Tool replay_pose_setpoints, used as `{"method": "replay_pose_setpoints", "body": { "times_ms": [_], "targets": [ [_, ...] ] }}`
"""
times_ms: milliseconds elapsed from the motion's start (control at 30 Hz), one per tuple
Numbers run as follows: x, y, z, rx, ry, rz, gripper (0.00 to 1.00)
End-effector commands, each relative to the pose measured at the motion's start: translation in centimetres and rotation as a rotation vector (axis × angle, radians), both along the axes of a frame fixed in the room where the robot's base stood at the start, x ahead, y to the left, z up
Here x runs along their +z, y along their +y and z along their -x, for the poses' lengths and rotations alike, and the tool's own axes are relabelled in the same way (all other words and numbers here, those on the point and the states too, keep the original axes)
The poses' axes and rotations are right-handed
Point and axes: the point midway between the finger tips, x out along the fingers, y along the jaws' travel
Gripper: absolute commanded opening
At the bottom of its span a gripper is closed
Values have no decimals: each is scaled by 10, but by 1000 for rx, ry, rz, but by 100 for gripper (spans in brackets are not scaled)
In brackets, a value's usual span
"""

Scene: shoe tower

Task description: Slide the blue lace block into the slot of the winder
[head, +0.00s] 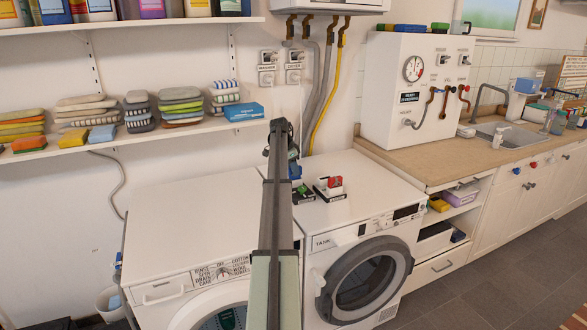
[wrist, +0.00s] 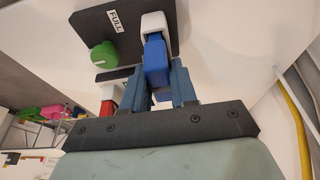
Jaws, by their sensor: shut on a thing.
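My gripper (wrist: 161,82) is shut on the blue block (wrist: 155,62), which sits between its two blue-grey fingers in the wrist view. A white piece (wrist: 153,22) meets the block's far end, in front of a dark plate (wrist: 180,45) labelled FULL with a green knob (wrist: 100,56). I cannot tell whether the block is inside the white piece or only against it. In the head view my gripper (head: 294,170) is low over the right washing machine, partly hidden by my arm. A dark-based unit (head: 328,190) with red and white parts is just to its right; which part is the winder's slot is unclear.
A red block with a white part (wrist: 107,98) is left of my fingers in the wrist view. The white washer top (head: 355,172) is mostly clear. A shelf (head: 150,133) with stacked cloths is behind, and a yellow pipe (head: 328,95) runs down the wall.

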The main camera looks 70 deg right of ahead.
Motion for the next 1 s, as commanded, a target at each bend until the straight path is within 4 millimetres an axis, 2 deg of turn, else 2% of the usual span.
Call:
{"method": "replay_pose_setpoints", "body": {
  "times_ms": [700,733,1000],
  "targets": [
    [-15,0,0,0,0,0,0],
    [-15,0,0,0,0,0,28],
    [-15,0,0,0,0,0,54]
  ]
}}
